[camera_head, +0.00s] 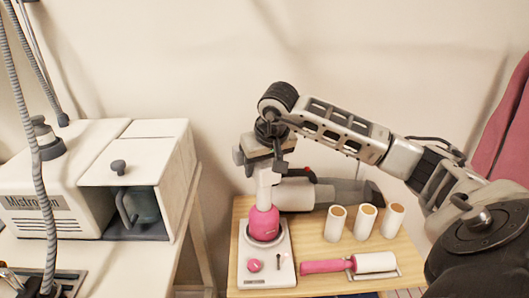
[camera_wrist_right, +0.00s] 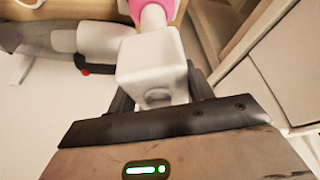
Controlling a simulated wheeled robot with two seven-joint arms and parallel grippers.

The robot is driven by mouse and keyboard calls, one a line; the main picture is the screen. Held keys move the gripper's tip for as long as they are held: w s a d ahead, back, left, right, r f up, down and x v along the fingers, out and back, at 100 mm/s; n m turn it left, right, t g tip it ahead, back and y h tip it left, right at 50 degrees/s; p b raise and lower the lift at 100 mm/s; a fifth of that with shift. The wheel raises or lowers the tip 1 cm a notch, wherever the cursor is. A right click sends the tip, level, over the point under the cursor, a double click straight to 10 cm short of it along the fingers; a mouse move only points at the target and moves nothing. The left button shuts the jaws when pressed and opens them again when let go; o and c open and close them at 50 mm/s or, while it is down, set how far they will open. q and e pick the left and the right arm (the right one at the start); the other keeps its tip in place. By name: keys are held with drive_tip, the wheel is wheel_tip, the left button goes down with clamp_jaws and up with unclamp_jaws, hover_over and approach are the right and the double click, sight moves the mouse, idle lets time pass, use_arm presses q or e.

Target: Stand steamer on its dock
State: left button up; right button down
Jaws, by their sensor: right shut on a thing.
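The steamer (camera_head: 264,220) has a pink lower body and a white upper part and stands about upright. My right gripper (camera_head: 268,150) is shut on its white head from above. The white head also shows between the fingers in the right wrist view (camera_wrist_right: 152,62). The dock (camera_head: 268,277) is a white base with a pink knob and a round ring at its back. The steamer's pink bottom is at that ring; whether it is fully seated I cannot tell. My left gripper is not in view.
The dock is on a small wooden table (camera_head: 410,262). Three white rolls (camera_head: 362,221) and a pink-handled lint roller (camera_head: 350,265) are to its right. A grey and white appliance (camera_head: 325,193) lies behind. A white boxy machine (camera_head: 85,180) stands on the left table.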

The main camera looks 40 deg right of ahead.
drive_tip(key=shift+f, duration=0.15)
drive_tip(key=c, duration=0.6)
unclamp_jaws()
drive_tip(key=shift+f, duration=0.1)
drive_tip(key=v, duration=1.2)
